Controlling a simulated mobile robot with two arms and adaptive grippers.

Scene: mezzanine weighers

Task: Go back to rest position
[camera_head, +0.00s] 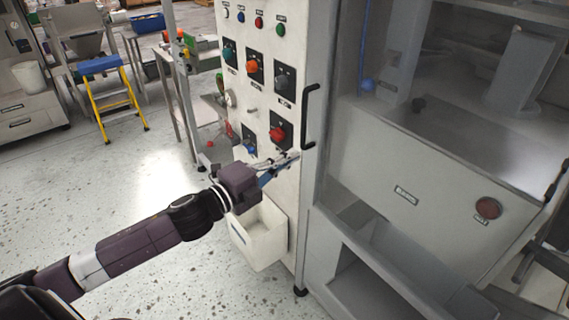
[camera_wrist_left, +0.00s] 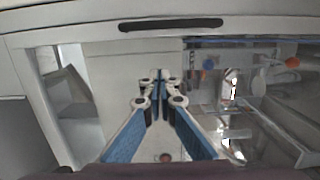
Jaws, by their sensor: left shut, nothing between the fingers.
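My left gripper (camera_head: 284,165) reaches in from the left in the head view, in front of the lower part of a white control panel (camera_head: 258,110). Its fingers point right, near the panel's right edge. In the left wrist view the two blue-padded fingers (camera_wrist_left: 158,88) meet at their tips and hold nothing. Whether they touch the panel I cannot tell. My right gripper is not in view.
A black handle (camera_head: 308,115) is just right of the fingertips, beside a grey machine (camera_head: 420,190). A white bin (camera_head: 262,238) hangs below my gripper. A yellow stepladder (camera_head: 112,98) stands at the back left. Open speckled floor lies left.

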